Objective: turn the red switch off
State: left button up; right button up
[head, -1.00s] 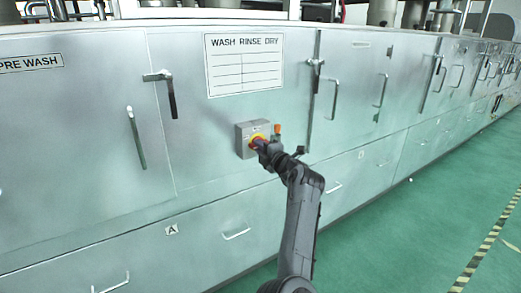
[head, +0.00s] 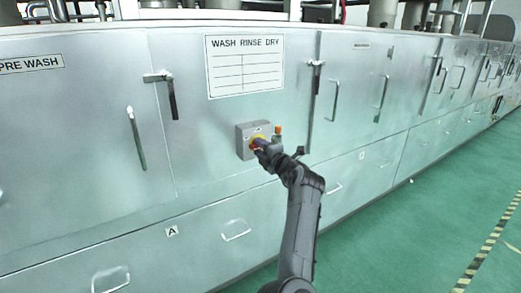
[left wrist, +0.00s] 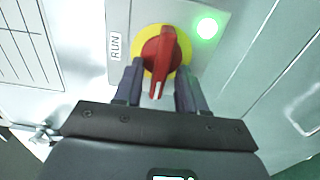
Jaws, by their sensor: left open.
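The red switch (left wrist: 161,52) is a rotary knob on a yellow round plate (left wrist: 184,60), fixed to a grey box (head: 243,142) on the metal machine front. In the left wrist view its handle points almost straight at my gripper, with a white mark at its lower end. A RUN label (left wrist: 115,47) is to its left and a lit green lamp (left wrist: 207,28) to its upper right. My left gripper (left wrist: 160,66) is open, with one finger on each side of the knob; I cannot tell if they touch it. In the head view the gripper (head: 261,147) hides most of the knob.
A WASH RINSE DRY sign (head: 245,66) is above the box. Door handles (head: 161,78) stick out along the machine front, and drawer handles (head: 236,231) below. The green floor (head: 420,230) at right is clear, with a striped line.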

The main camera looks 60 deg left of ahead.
pick_arm(q)
jog(key=d+p, duration=0.2)
jog(key=d, duration=0.8)
jog(key=shift+d+p, duration=0.4)
jog(key=shift+f, duration=0.1)
